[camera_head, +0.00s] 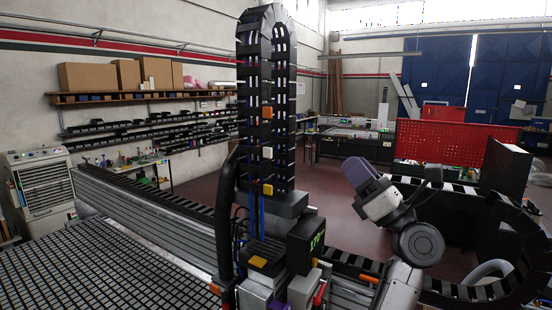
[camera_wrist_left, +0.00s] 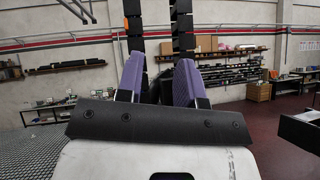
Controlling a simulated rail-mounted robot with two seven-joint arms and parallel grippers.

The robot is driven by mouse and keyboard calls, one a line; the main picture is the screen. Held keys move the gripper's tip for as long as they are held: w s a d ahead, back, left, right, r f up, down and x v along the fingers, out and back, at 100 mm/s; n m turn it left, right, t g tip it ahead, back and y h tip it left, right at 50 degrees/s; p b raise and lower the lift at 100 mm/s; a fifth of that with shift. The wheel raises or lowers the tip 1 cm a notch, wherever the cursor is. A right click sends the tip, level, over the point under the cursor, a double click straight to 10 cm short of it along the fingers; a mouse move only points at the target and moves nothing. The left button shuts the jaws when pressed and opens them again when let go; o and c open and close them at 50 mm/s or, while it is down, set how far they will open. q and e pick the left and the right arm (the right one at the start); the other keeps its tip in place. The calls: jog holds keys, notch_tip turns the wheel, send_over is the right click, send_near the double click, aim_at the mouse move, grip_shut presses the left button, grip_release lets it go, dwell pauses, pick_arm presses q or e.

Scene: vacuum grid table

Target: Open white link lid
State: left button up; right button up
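The white link lid (camera_head: 267,153) is a small white block on the front of the tall black cable chain (camera_head: 248,85) in the head view. It sits between an orange link (camera_head: 266,112) above and a yellow link (camera_head: 266,190) below. It looks closed, but it is too small to be certain. My left gripper (camera_head: 359,171), with purple fingers, is raised to the right of the chain, clear of the lid. In the left wrist view its fingers (camera_wrist_left: 157,68) are apart with nothing held between them. The chain shows behind them; I cannot make out the lid there. My right gripper is not in view.
A machine head (camera_head: 306,243) with a dark box and cables stands below the chain on a long grey rail (camera_head: 150,220). The black grid table (camera_head: 90,275) lies at lower left. A red perforated panel (camera_head: 455,145) stands at back right. Open air separates my gripper from the chain.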

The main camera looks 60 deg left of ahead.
aim_at(272, 155)
pick_arm(q)
jog(key=s+a+f+n+g+h, duration=0.2)
jog(key=s+f+n+g+h, duration=0.2)
jog(key=n+h, duration=0.2)
jog(key=p+x, duration=0.2)
jog(key=x, duration=0.4)
jog(key=p+x, duration=0.3)
jog(key=x, duration=0.3)
jog(key=shift+s+d+r, duration=0.15)
jog(key=shift+s, duration=0.15)
jog(key=shift+s+a+r, duration=0.15)
jog(key=shift+s+a, duration=0.1)
jog(key=shift+a, duration=0.25)
jog(key=shift+c, duration=0.3)
grip_shut()
